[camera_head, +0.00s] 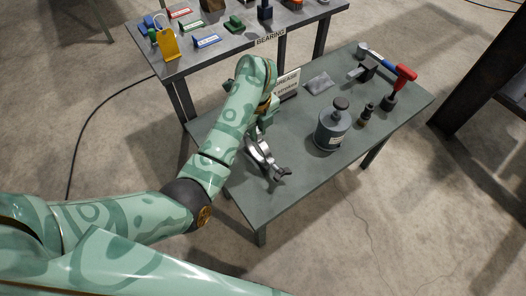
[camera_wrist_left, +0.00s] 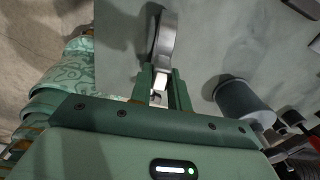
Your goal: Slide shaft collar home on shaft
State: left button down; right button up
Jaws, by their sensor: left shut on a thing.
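My left gripper (camera_head: 260,132) is over the left part of the green-grey table. It is shut on a silver curved metal part (camera_head: 263,156), which slants toward the near edge with a darker forked end. In the left wrist view the fingers (camera_wrist_left: 158,88) grip a bright piece at the lower end of this silver part (camera_wrist_left: 161,40), whose curved band rises above them. I cannot tell whether it is the shaft collar. A grey block with a short pale cylinder (camera_head: 357,72) stands at the back; I cannot tell if this is the shaft. My right gripper is not in view.
A grey canister with a dark knob (camera_head: 332,130) stands right of my left gripper, with small dark fittings (camera_head: 366,115) beyond it. A red-handled tool (camera_head: 403,76) is at the far right. Another table (camera_head: 160,66) with coloured parts is at back left.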

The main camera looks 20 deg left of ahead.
pick_arm(q)
jog(key=shift+r+p, duration=0.4)
jog(key=shift+r, duration=0.25)
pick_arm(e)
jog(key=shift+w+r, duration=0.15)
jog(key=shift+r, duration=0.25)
